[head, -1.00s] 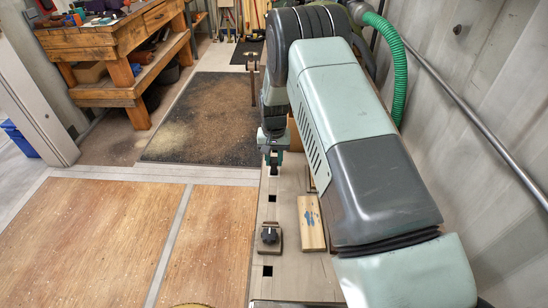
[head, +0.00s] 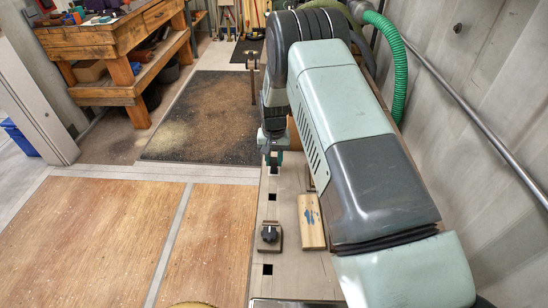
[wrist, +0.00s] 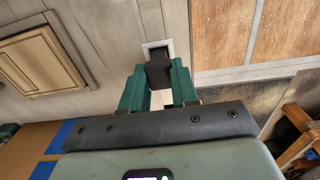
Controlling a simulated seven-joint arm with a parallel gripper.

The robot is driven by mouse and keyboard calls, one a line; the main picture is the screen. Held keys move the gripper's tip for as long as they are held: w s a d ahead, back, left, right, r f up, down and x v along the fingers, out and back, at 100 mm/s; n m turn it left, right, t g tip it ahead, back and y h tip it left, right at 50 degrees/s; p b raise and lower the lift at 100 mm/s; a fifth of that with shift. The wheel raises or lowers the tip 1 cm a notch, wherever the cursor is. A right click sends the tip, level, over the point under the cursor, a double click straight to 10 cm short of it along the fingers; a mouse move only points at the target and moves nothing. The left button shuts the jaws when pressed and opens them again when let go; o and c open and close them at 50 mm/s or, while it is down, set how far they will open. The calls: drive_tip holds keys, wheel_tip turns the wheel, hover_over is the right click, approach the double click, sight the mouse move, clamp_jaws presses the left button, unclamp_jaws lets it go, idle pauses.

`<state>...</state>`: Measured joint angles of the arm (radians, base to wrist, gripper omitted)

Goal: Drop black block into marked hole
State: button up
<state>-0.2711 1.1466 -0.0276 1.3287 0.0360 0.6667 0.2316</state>
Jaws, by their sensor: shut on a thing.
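My gripper (wrist: 160,84) has green fingers and is shut on the black block (wrist: 159,75), which sits between the fingertips in the wrist view. The marked hole (wrist: 147,46), a dark opening with a white border, lies just past the block in that view, and the block covers part of it. I cannot tell whether the block touches the hole's edge. In the head view my gripper (head: 273,159) points down over the bench (head: 286,263), just above a small white patch. The block is not clear there.
Other square dark holes run along the bench, with a black knob (head: 269,234) between them. A wooden block (head: 311,222) with a blue mark lies to the right. A grey wall (head: 480,80) stands right of the arm; a wooden workbench (head: 115,45) stands far left.

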drive_tip(key=shift+f, duration=1.1)
idle(0.4)
drive_tip(key=o, duration=1.1)
drive_tip(key=shift+c, duration=0.2)
drive_tip(key=shift+r, duration=3.5)
